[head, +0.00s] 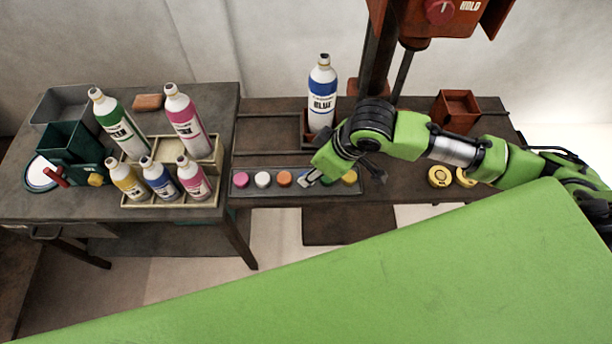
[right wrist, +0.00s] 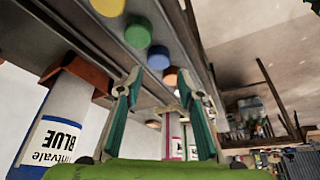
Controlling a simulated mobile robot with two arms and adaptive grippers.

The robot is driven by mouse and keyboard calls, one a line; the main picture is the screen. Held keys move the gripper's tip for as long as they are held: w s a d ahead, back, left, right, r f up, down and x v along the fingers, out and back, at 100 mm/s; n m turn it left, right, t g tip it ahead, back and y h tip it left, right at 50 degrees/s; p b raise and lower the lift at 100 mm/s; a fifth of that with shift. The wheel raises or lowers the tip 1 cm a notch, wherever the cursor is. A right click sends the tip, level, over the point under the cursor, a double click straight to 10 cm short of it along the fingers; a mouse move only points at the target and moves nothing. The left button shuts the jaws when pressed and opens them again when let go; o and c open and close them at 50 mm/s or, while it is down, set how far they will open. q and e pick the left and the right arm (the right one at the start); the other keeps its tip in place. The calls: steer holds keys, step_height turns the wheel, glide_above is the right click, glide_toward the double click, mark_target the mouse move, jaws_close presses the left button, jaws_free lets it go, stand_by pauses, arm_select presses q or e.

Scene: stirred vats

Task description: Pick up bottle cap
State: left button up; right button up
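Several bottle caps sit in a row in a grey tray (head: 252,191) on the table: pink (head: 241,179), white (head: 263,179), orange (head: 284,179), green (head: 328,181) and yellow (head: 349,177). My right gripper (head: 308,179) is low over the tray between the orange and green caps, and hides most of the blue cap. In the right wrist view the gripper (right wrist: 160,74) is open, its fingers either side of the blue cap (right wrist: 158,57) and orange cap (right wrist: 170,75). I cannot tell if it touches a cap. My left gripper is not in view.
A blue-labelled bottle (head: 322,95) stands upright behind the tray. On the left table, several bottles stand in a wooden rack (head: 215,150). Yellow round lids (head: 440,176) and a rust-coloured box (head: 456,110) are at right. A red machine (head: 440,20) hangs above.

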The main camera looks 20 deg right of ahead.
steer(key=x, duration=0.4)
steer(key=shift+d+f+p, duration=0.1)
steer(key=shift+f+p, duration=0.25)
steer(key=c, duration=0.4)
steer(key=shift+r, duration=0.15)
